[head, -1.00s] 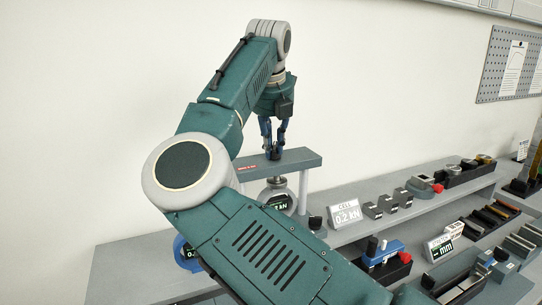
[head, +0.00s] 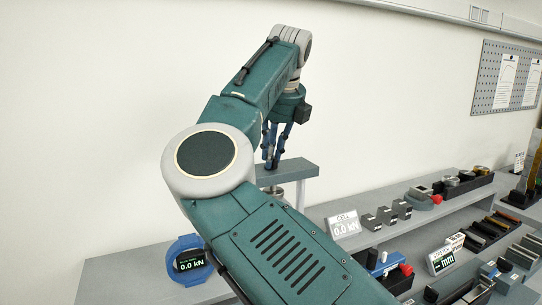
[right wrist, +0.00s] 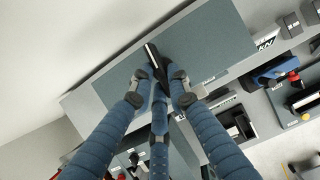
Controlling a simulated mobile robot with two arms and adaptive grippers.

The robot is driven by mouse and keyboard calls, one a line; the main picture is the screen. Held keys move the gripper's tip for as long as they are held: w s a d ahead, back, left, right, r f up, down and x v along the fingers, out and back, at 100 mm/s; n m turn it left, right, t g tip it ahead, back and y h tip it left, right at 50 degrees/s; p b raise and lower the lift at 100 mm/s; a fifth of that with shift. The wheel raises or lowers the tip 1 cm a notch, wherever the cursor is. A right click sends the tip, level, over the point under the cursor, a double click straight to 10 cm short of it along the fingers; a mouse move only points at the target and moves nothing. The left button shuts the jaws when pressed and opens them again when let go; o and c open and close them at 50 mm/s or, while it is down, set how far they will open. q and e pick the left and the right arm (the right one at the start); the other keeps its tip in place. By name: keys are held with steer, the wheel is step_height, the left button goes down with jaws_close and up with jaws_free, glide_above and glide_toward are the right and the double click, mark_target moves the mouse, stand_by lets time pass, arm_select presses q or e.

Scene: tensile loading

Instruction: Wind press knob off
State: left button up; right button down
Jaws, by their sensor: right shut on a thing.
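The grey press frame (head: 300,170) stands at the middle of the bench, its flat crossbar on top. My right gripper (head: 272,165) points down at the crossbar from above. In the right wrist view my right gripper (right wrist: 160,88) has its blue fingers closed around a dark knob (right wrist: 153,56) with a pale stripe. The crossbar's plate (right wrist: 210,45) lies under the knob. In the head view the fingers hide most of the knob, and my arm hides much of the lower press. My left gripper is not in view.
A blue round gauge (head: 190,262) reads 0.0 kN at the front left. A white display (head: 343,224) reading 0.0 kN stands right of the press. Small grey blocks (head: 387,215) and trays with parts fill the right side.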

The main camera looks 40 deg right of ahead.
steer(key=shift+r, duration=0.1)
steer(key=c, duration=1.7)
jaws_free()
steer(key=shift+o, duration=0.2)
steer(key=v, duration=1.2)
